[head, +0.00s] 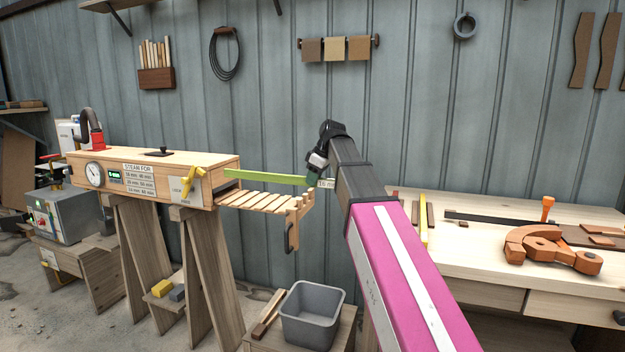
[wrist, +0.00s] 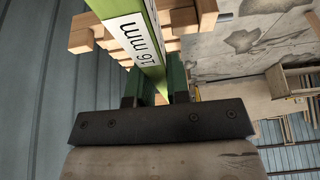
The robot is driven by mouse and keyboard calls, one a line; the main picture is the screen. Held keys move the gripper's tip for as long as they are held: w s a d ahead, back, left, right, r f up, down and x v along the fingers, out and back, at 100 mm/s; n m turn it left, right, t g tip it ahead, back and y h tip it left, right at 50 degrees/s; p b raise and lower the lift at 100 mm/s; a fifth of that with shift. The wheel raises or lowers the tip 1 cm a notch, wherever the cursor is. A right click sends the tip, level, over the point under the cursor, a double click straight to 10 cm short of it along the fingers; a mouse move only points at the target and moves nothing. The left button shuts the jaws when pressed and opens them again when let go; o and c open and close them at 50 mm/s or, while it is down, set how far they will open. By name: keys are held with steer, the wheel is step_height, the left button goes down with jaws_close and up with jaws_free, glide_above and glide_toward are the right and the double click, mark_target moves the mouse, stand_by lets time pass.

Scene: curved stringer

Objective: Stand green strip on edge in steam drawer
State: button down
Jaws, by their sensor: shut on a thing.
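The green strip (head: 270,178) is long and thin and stands out level above the slatted steam drawer (head: 262,201). The drawer is pulled out from the right end of the wooden steam box (head: 150,165). My gripper (head: 316,181) is shut on the strip's right end, next to a white label. In the wrist view the strip (wrist: 119,12) runs away between the dark green fingers of my gripper (wrist: 157,92), and its label reads 16 mm. Drawer slats (wrist: 82,40) show beside and below it. I cannot tell whether the strip touches the slats.
A workbench (head: 480,235) on the right carries a yellow strip (head: 424,222) and an orange clamp (head: 545,245). A grey bin (head: 312,318) stands on a low stand below the drawer. A black handle (head: 291,237) hangs from the drawer's front. The wall lies close behind.

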step_height(320, 180, down, 9)
steer(key=shift+f, duration=0.15)
stand_by(0.6)
steer(key=shift+f, duration=0.2)
stand_by(0.6)
steer(key=c, duration=1)
jaws_free()
